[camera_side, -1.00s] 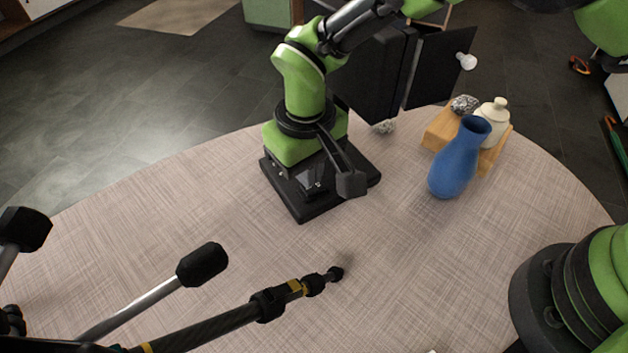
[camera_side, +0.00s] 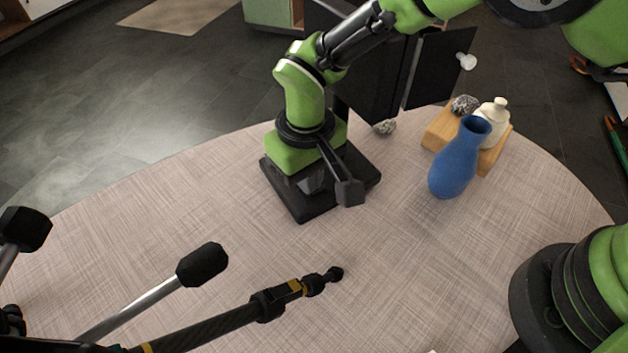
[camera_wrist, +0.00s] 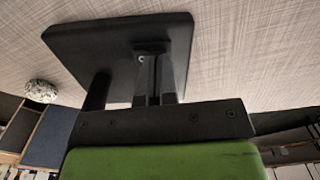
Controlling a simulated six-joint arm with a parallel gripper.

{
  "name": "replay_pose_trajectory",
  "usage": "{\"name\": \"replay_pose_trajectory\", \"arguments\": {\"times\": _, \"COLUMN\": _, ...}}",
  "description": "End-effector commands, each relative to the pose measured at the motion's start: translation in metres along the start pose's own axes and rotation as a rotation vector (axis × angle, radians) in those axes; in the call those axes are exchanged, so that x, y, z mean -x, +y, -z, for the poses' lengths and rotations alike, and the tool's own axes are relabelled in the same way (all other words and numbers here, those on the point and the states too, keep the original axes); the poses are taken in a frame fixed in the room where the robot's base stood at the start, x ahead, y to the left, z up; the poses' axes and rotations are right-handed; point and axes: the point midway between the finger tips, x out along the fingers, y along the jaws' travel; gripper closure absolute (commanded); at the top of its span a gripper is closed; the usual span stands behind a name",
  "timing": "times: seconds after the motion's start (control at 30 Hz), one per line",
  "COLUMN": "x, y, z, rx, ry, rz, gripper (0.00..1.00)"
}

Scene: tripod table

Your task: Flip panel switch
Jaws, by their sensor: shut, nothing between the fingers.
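The switch panel (camera_side: 305,209) is a black square plate on the table, under my gripper. In the wrist view the panel (camera_wrist: 118,40) shows as a dark square behind my fingers. My gripper (camera_side: 312,186) points down over it, its green body and black bar covering much of the panel. In the wrist view the fingers of my gripper (camera_wrist: 156,62) are shut together and empty, their tips over the plate; whether they touch it I cannot tell. A dark post (camera_wrist: 97,92) stands left of the fingers; I cannot tell whether it is the switch lever.
A blue vase (camera_side: 456,160) stands right of the panel, in front of a wooden tray (camera_side: 440,129) holding a cream jar (camera_side: 493,116) and a grey stone (camera_side: 464,104). Another stone (camera_side: 384,127) lies near my gripper. A tripod (camera_side: 225,322) fills the lower left.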

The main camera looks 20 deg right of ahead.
Motion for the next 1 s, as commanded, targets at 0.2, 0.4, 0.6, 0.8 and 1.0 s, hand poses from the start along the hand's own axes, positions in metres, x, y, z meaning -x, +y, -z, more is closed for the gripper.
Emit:
{"name": "replay_pose_trajectory", "arguments": {"times": 0.2, "x": -0.004, "y": 0.0, "z": 0.0, "rx": 0.0, "ry": -0.001, "rz": 0.0, "gripper": 1.0}}
{"name": "replay_pose_trajectory", "arguments": {"times": 0.4, "x": -0.007, "y": 0.0, "z": 0.0, "rx": 0.0, "ry": -0.002, "rz": -0.001, "gripper": 1.0}}
{"name": "replay_pose_trajectory", "arguments": {"times": 0.6, "x": -0.002, "y": 0.0, "z": 0.0, "rx": 0.0, "ry": 0.001, "rz": 0.0, "gripper": 1.0}}
{"name": "replay_pose_trajectory", "arguments": {"times": 0.8, "x": 0.016, "y": 0.0, "z": 0.0, "rx": 0.0, "ry": 0.003, "rz": 0.0, "gripper": 1.0}}
{"name": "replay_pose_trajectory", "arguments": {"times": 1.0, "x": 0.032, "y": 0.0, "z": 0.0, "rx": 0.0, "ry": 0.001, "rz": 0.0, "gripper": 1.0}}
